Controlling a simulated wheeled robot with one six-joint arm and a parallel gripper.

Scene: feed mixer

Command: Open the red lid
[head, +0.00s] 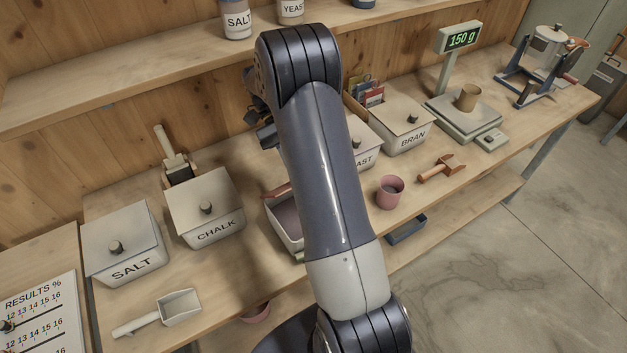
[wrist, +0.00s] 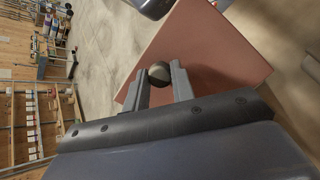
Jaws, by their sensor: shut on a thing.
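The red lid (wrist: 205,50) is a flat, square, reddish plate with a dark round knob (wrist: 159,72). In the wrist view, my gripper (wrist: 158,80) has its two fingers on either side of the knob and is shut on it. The lid stands out against the floor behind it in that view. In the head view, my arm hides most of the gripper and lid. A reddish strip (head: 277,190), perhaps the lid's edge, shows left of my arm. Below it is a pale bin (head: 285,240) with its inside showing, partly hidden by my arm.
Lidded bins marked SALT (head: 128,262) and CHALK (head: 216,232) stand to the left, and BRAN (head: 408,138) to the right. A white scoop (head: 180,307), a pink cup (head: 390,192) and a brown scoop (head: 440,168) lie near the front. A scale (head: 462,120) stands farther right.

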